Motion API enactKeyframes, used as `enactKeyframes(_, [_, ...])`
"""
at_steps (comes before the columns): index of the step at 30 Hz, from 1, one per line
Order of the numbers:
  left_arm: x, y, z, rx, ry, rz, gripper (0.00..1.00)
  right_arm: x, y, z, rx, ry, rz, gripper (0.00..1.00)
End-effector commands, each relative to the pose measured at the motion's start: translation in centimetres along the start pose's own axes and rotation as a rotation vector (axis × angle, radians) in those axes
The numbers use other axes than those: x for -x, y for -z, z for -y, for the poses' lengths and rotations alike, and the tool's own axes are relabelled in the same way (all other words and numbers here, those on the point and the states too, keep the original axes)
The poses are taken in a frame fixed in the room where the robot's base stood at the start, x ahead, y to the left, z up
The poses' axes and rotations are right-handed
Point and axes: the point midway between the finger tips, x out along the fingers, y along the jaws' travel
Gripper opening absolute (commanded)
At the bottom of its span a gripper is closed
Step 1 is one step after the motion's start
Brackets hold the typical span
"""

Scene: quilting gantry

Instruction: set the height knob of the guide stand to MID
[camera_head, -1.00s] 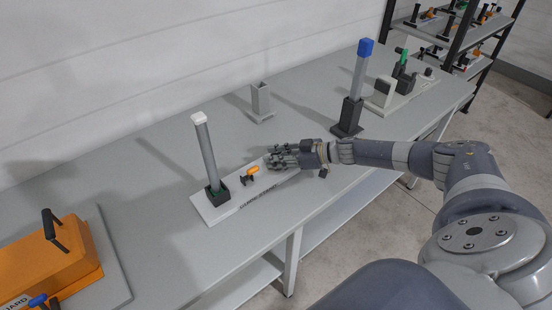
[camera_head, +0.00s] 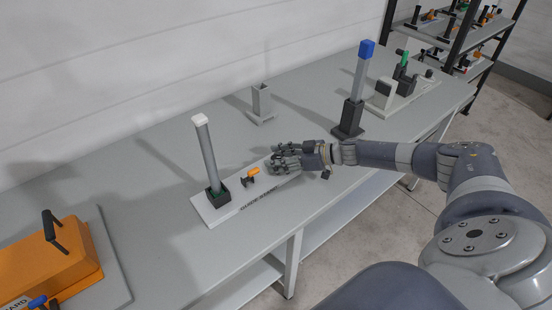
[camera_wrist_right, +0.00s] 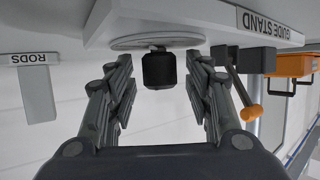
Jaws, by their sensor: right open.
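The guide stand has a white base plate (camera_head: 221,212) marked GUIDE STAND, with a grey white-capped post (camera_head: 207,150) in a dark socket at its left end. A small orange-handled lever (camera_head: 252,171) sits beside the post; it also shows in the right wrist view (camera_wrist_right: 250,110). In that view, a black knob (camera_wrist_right: 159,70) stands on a round pale dial (camera_wrist_right: 150,41) on the base. My right gripper (camera_head: 276,161) is open over the right end of the base. Its fingers lie either side of the knob, with gaps showing. The dial's markings and setting cannot be read. My left gripper is out of view.
An orange box-shaped fixture (camera_head: 48,262) stands at the left. A grey rod holder (camera_head: 262,104) is behind. A blue-capped post (camera_head: 361,85) and another white-based stand (camera_head: 405,102) are toward the right. The table (camera_head: 150,165) is bare between them.

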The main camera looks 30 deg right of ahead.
Motion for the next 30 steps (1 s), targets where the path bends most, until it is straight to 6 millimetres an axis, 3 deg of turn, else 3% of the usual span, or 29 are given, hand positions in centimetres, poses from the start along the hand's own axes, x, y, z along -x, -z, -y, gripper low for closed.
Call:
enactKeyframes(15, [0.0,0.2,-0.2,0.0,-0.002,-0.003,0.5,9.5,-0.1,0.0,0.0,0.0,0.003,0.47])
enactKeyframes(21, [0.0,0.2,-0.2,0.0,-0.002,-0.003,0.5,11.1,0.0,0.0,0.001,0.001,0.001,0.47])
enactKeyframes(30, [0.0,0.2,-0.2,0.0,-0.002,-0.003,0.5,11.2,0.1,0.0,0.001,0.001,-0.001,0.47])
